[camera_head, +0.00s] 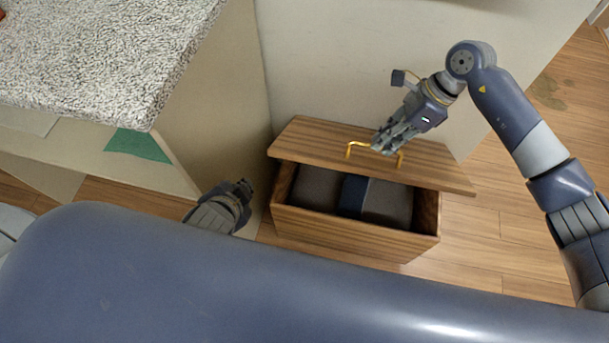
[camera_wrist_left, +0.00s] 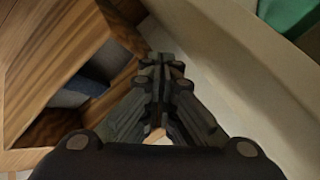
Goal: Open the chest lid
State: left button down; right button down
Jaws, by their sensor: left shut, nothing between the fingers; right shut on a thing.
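The wooden chest (camera_head: 340,238) stands on the floor by the wall. Its lid (camera_head: 310,143) is raised and tilted at the back, so the inside shows, with dark grey and blue folded cloth (camera_head: 385,203) in it. A gold handle (camera_head: 360,144) is on the lid. My right gripper (camera_head: 385,147) is shut on the handle, above the lid. My left gripper (camera_head: 242,190) is shut and empty, low beside the chest's left end. In the left wrist view its fingers (camera_wrist_left: 162,85) are together next to the chest's wooden edge (camera_wrist_left: 62,40).
A counter with a speckled top (camera_head: 100,50) stands at the left, with an open shelf below holding a green cloth (camera_head: 138,145). Its side panel is close to my left gripper. Wooden floor (camera_head: 500,235) to the right of the chest is clear.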

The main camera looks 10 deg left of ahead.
jog(key=shift+w+d+f, duration=0.1)
jog(key=shift+w+f, duration=0.1)
jog(key=shift+f, duration=0.05)
pick_arm(q)
jog(key=s+d+m+t+h, duration=0.1)
jog(key=s+d+m+t, duration=0.35)
jog(key=m, duration=0.95)
jog(key=s+d+m+t, duration=0.1)
jog(key=d+m+t, duration=0.1)
jog(key=d+m, duration=0.85)
jog(key=w+a+m, duration=0.2)
jog(key=w+m, duration=0.1)
jog(key=w, duration=0.8)
jog(key=shift+a+f, duration=0.3)
jog(key=shift+f, duration=0.1)
jog(key=shift+w+g, duration=0.1)
jog(key=shift+g, duration=0.15)
